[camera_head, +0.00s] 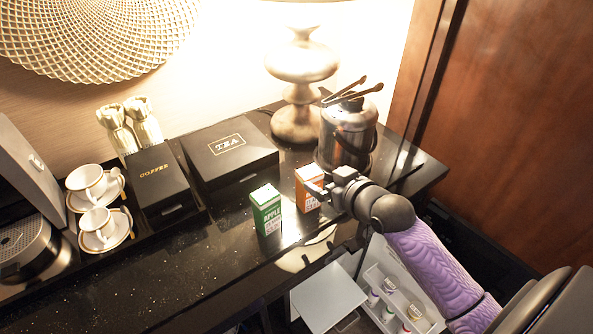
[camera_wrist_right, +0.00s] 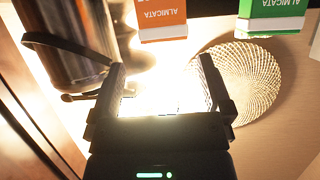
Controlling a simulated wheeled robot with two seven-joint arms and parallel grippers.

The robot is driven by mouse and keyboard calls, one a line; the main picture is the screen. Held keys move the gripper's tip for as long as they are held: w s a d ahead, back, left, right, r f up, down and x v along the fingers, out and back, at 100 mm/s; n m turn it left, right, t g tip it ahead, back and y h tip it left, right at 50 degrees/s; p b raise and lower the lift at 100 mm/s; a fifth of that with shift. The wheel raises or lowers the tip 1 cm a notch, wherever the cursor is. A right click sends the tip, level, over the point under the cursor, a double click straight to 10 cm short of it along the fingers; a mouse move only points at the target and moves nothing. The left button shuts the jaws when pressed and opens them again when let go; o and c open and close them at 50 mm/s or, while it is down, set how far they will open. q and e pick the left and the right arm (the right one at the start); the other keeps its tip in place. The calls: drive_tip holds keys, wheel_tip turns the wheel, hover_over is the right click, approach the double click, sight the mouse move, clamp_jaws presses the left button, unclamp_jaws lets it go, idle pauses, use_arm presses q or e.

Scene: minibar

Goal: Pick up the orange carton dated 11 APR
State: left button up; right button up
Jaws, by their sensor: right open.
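The orange carton (camera_head: 309,201) stands upright on the black counter in the head view, partly hidden by my right gripper. It also shows upside down at the top of the right wrist view (camera_wrist_right: 163,20). A green carton (camera_head: 266,212) marked APPLE stands left of it, and it also shows in the wrist view (camera_wrist_right: 272,16). The dates on the cartons are too small to read. My right gripper (camera_head: 322,190) is close beside the orange carton on its right. Its jaws (camera_wrist_right: 162,72) are open with nothing between them. My left gripper is out of view.
A metal ice bucket (camera_head: 347,135) with tongs stands just behind my right gripper. Behind the cartons are a TEA box (camera_head: 229,152), a COFFEE box (camera_head: 160,182) and a lamp (camera_head: 297,115). An open minibar fridge (camera_head: 400,290) is below.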

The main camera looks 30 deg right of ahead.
sight(312, 174)
drive_tip(key=b+x, duration=0.1)
drive_tip(key=x, duration=0.2)
drive_tip(key=shift+s+f, duration=0.15)
drive_tip(key=shift+f, duration=0.05)
drive_tip(key=x, duration=0.2)
drive_tip(key=b+x, duration=0.2)
drive_tip(key=x, duration=0.1)
drive_tip(key=shift+w+a+f, duration=0.2)
drive_tip(key=shift+w+a, duration=0.1)
drive_tip(key=shift+c, duration=0.4)
drive_tip(key=c, duration=1.2)
clamp_jaws()
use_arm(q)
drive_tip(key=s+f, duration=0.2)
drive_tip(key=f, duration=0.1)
use_arm(e)
drive_tip(key=shift+r, duration=0.2)
